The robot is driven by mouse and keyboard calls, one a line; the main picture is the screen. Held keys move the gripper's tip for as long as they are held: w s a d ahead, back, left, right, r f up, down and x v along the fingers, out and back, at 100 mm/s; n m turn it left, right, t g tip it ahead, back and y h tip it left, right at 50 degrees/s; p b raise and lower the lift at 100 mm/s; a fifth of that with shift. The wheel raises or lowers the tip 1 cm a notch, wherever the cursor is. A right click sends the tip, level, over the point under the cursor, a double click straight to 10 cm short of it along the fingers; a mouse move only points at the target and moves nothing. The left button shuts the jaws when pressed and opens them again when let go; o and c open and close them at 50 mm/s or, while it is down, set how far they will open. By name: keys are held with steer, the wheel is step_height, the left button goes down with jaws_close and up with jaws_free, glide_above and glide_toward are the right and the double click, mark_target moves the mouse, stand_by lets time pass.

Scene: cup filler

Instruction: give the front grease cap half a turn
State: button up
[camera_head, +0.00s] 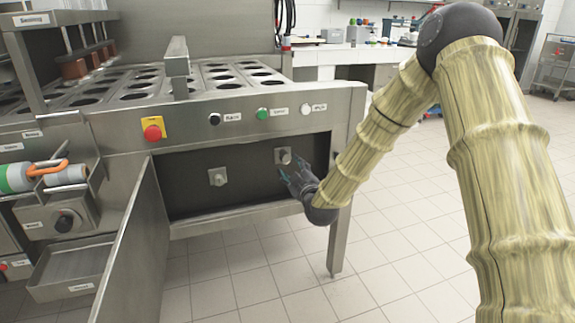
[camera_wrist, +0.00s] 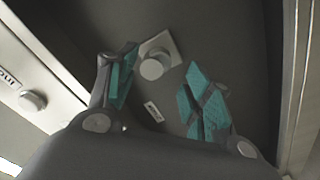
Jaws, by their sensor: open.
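Two round metal grease caps on square plates sit on the dark back wall of an open bay: a left cap (camera_head: 217,177) and a right cap (camera_head: 284,155). I cannot read which is marked front. My gripper (camera_head: 291,173) is just below and to the right of the right cap. In the wrist view, one cap (camera_wrist: 153,68) shows ahead, between the teal-padded fingers of my gripper (camera_wrist: 162,62) and nearer the left one. The fingers are spread and appear apart from the cap. A small label (camera_wrist: 153,111) lies beside this cap, too small to read.
An open metal door (camera_head: 137,245) hangs at the bay's left. Above the bay, a panel carries a red stop button (camera_head: 153,131) and black, green and white buttons (camera_head: 306,109). The machine's leg (camera_head: 339,240) stands below right. The tiled floor (camera_head: 400,230) on the right is clear.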

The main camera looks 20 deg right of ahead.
mark_target(287, 161)
steer(key=shift+w+a+b, duration=0.15)
steer(key=shift+w+b, duration=0.3)
steer(key=shift+w, duration=2.3)
steer(key=c, duration=1)
